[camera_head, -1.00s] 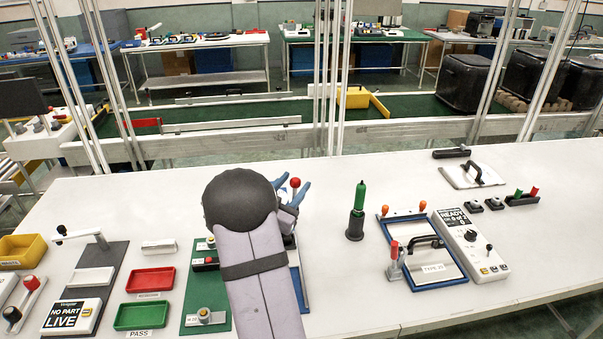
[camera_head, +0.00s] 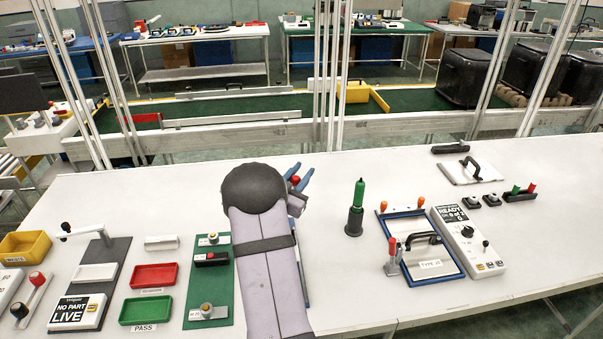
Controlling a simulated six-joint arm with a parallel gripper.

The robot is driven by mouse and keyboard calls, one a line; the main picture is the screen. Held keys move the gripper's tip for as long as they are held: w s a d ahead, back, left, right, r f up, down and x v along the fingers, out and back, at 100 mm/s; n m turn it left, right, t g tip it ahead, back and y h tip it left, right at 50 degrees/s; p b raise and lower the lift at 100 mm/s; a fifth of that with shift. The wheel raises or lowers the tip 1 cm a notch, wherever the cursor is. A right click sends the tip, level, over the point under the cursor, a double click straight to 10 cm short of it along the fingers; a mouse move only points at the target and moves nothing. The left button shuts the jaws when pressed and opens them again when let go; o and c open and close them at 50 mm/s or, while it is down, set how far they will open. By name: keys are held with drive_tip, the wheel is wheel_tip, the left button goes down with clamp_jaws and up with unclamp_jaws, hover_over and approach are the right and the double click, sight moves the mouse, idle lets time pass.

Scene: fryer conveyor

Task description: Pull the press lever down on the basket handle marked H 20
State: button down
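My gripper (camera_head: 302,172) has two blue fingers, seen from behind and spread apart. A red ball knob (camera_head: 295,181) shows low between them, partly covered by a finger; I cannot tell whether they touch. My arm hides what lies below the knob, apart from a blue base edge (camera_head: 304,272). A green board (camera_head: 222,285) left of my arm bears a black block (camera_head: 211,259) and two metal pieces with round knobs. I cannot read the mark H 20 on any part. A black handle (camera_head: 424,238) lies over a blue-framed plate (camera_head: 447,266) to the right.
A green-topped cylinder (camera_head: 356,207) stands upright right of my gripper. A red-handled clamp (camera_head: 392,250) stands at the blue frame's left, near a control box (camera_head: 470,241). Red (camera_head: 154,275) and green (camera_head: 146,310) trays lie left. The table behind my gripper is clear.

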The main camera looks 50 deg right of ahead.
drive_tip(key=shift+a+f+b, duration=0.1)
drive_tip(key=shift+f+b, duration=0.05)
drive_tip(key=shift+b, duration=0.3)
drive_tip(key=s+a+f+m+g+h+b, duration=0.3)
drive_tip(key=s+a+f+m+h+b, duration=0.2)
drive_tip(key=b, duration=3)
drive_tip(key=s+a+m+h, duration=0.1)
drive_tip(key=m+h, duration=0.2)
drive_tip(key=shift+s+f+m, duration=0.25)
drive_tip(key=shift+f+m, duration=0.05)
drive_tip(key=shift+f, duration=0.05)
drive_tip(key=shift+a+f+g+b, duration=0.1)
drive_tip(key=shift+f+g+b, duration=0.1)
drive_tip(key=shift+g+b, duration=0.2)
drive_tip(key=c, duration=1.5)
unclamp_jaws()
drive_tip(key=shift+o, duration=0.2)
drive_tip(key=shift+a+r, duration=0.1)
drive_tip(key=shift+r, duration=0.1)
drive_tip(key=shift+a, duration=0.1)
